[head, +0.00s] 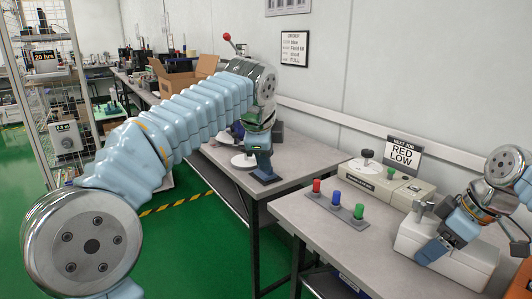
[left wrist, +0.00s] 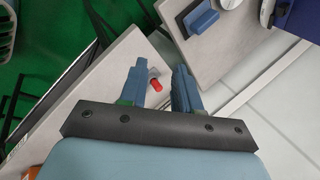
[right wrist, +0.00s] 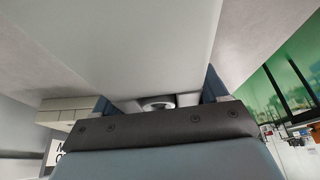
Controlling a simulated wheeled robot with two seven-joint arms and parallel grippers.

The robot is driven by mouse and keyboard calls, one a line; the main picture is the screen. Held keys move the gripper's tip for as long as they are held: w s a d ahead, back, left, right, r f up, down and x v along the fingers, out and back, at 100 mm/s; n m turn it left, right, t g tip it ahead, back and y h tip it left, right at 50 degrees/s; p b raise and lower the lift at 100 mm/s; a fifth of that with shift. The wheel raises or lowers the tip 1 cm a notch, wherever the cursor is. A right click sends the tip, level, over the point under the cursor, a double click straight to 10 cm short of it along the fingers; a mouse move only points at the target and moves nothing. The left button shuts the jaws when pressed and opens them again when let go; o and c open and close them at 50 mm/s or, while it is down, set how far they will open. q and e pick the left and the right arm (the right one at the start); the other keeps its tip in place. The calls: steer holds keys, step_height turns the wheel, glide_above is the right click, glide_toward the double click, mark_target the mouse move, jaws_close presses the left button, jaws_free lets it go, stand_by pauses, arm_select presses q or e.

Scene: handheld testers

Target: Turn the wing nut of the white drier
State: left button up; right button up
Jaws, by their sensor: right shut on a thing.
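The white drier (head: 478,262), a low white box, stands on the near table at the right of the head view. A grey metal piece (head: 421,209), which looks like its wing nut, stands up at its left end. My right gripper (head: 440,243) reaches down over the drier, one finger against its front face. In the right wrist view the fingers (right wrist: 158,95) are apart with the white body (right wrist: 130,45) between them. A round grey part (right wrist: 157,103) shows there, mostly hidden. My left gripper (head: 259,150) is away from the drier; the left wrist view shows it open and empty (left wrist: 158,88).
A red (head: 316,186), a blue (head: 337,197) and a green button (head: 358,211) stand left of the drier. A beige box (head: 375,185) with a black-topped knob and a sign (head: 403,154) stand behind it. The far table (head: 297,158) carries a blue stand.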

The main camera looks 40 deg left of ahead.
arm_select(q)
steer(key=shift+a+r+m, duration=0.15)
steer(key=shift+a+m, duration=0.25)
steer(key=shift+m, duration=0.1)
